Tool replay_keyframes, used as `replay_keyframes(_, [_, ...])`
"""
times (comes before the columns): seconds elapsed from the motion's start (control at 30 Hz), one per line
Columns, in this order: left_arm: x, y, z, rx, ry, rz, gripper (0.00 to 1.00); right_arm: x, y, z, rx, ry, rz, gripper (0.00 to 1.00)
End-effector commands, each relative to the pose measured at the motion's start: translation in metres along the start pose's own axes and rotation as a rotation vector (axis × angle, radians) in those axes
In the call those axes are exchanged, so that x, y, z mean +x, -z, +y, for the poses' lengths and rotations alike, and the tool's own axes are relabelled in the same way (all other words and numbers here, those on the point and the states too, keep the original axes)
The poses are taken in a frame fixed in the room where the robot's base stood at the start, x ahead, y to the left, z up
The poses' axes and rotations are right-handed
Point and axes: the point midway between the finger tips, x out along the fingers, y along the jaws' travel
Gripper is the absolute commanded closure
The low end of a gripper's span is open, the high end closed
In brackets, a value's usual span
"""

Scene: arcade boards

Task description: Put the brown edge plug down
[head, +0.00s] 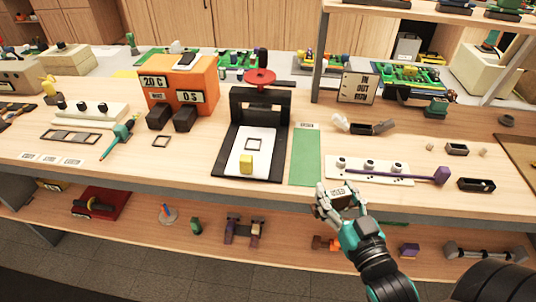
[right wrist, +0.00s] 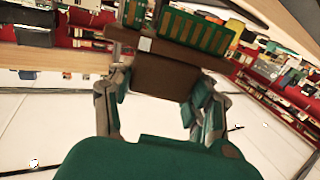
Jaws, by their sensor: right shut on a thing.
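My right gripper (head: 337,198) is at the front edge of the table, right of the green mat. In the right wrist view my right gripper (right wrist: 158,95) is shut on the brown edge plug (right wrist: 165,76), a brown block between the fingers. A green board with gold stripes (right wrist: 195,32) shows just beyond the plug; I cannot tell whether they are joined. My left gripper is not in view.
A green mat (head: 305,158) lies left of the gripper. A white strip with knobs and a purple lever (head: 400,172) lies behind it. A black press (head: 225,164) with a red wheel and an orange box (head: 205,72) stand further left. A lower shelf (head: 290,255) holds several small parts.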

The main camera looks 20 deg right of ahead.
Motion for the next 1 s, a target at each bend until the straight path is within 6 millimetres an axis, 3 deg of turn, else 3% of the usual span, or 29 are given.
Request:
replay_keyframes(0.17, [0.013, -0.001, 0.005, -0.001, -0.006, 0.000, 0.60, 0.011, -0.001, -0.001, 0.000, 0.002, 0.009, 1.00])
replay_keyframes(0.23, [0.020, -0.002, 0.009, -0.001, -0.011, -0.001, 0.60, 0.026, -0.002, 0.000, -0.001, 0.002, 0.011, 1.00])
replay_keyframes(0.3, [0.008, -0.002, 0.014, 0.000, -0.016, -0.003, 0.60, 0.045, 0.002, 0.000, 0.000, 0.001, 0.007, 1.00])
replay_keyframes(0.6, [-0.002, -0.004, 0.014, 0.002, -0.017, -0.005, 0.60, 0.124, -0.007, 0.001, 0.000, 0.000, 0.004, 1.00])
replay_keyframes(0.7, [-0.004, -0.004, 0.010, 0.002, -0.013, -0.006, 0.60, 0.142, -0.009, 0.001, 0.000, 0.001, 0.002, 1.00])
replay_keyframes(0.87, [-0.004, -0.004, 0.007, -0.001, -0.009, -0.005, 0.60, 0.155, -0.012, 0.001, 0.001, 0.001, 0.001, 1.00])
replay_keyframes(1.0, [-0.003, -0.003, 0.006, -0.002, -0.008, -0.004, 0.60, 0.156, -0.031, 0.001, 0.000, 0.000, -0.005, 1.00])
